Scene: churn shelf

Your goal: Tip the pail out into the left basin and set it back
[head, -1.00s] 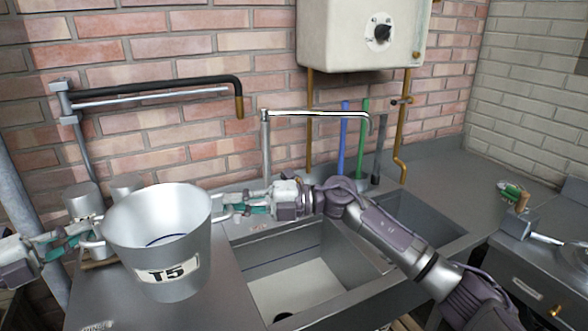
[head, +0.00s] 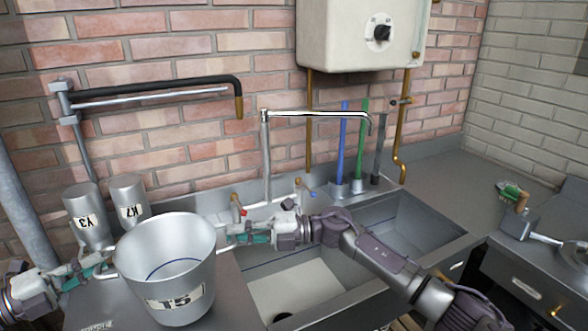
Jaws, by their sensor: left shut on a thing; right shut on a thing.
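The metal pail (head: 185,273), labelled T5, is upright in front of me at the lower left, with a blue line inside. My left gripper (head: 104,270) is shut on its left side, and my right gripper (head: 232,234) is shut on its right side. Whether the pail's base touches the counter cannot be told. The left basin (head: 293,288) lies just right of the pail, with a pale floor and a dark drain. My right arm crosses over the basins and hides part of them.
Two metal canisters, Y3 (head: 83,228) and K7 (head: 130,211), stand behind the pail. A tap (head: 265,160) rises behind the left basin. The right basin (head: 400,225) has blue and green brushes (head: 361,140) behind it. The counter (head: 440,165) at the far right is mostly clear.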

